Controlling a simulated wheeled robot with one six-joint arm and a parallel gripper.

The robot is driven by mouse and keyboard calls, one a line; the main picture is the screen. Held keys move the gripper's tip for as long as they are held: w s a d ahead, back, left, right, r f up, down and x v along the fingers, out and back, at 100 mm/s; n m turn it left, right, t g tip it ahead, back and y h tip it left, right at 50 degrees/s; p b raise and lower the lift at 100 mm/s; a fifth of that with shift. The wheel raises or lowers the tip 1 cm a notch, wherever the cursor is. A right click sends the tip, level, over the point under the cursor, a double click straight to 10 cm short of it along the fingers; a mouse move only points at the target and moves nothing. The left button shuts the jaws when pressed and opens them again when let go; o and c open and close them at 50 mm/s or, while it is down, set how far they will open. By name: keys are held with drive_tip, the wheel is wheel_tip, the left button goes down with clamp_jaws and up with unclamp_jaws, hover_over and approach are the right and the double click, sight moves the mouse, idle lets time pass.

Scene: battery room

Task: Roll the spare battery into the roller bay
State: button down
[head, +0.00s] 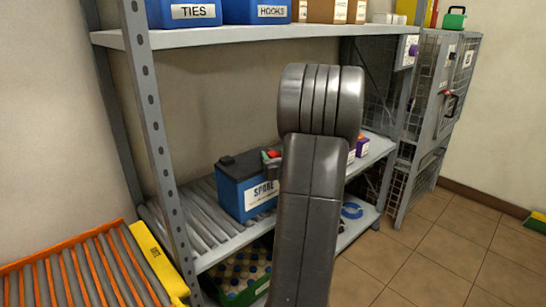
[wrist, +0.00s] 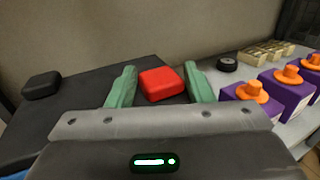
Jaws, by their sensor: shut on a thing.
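The spare battery is a blue box with a dark top and a white "SPARE" label (head: 235,192), standing upright on the shelf rollers. In the wrist view its dark top (wrist: 75,112) carries a black terminal cap (wrist: 42,85) at left and a red terminal block (wrist: 162,84). My gripper (wrist: 162,88) has its green fingers on either side of the red block, shut on the battery there. In the head view my arm hides the battery's right end. The shelf's roller bed (head: 190,222) continues to the left of the battery.
An orange-framed roller deck (head: 62,268) with a yellow end plate (head: 157,262) lies at lower left, beyond the shelf post (head: 160,150). Purple boxes with orange knobs (wrist: 290,85) stand right of the battery. A crate of bottles (head: 240,275) sits below. An upper shelf (head: 240,33) is overhead.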

drive_tip(key=c, duration=0.6)
unclamp_jaws()
drive_tip(key=p+v, duration=0.1)
drive_tip(key=v, duration=1.2)
drive_tip(key=shift+s+d+p, duration=0.15)
drive_tip(key=shift+s+p, duration=0.2)
drive_tip(key=shift+s, duration=0.05)
drive_tip(key=shift+w, duration=0.1)
drive_tip(key=b+x, duration=0.1)
drive_tip(key=x, duration=1.2)
drive_tip(key=shift+w+a+b, duration=0.2)
drive_tip(key=shift+w+b, duration=0.1)
drive_tip(key=shift+b, duration=0.05)
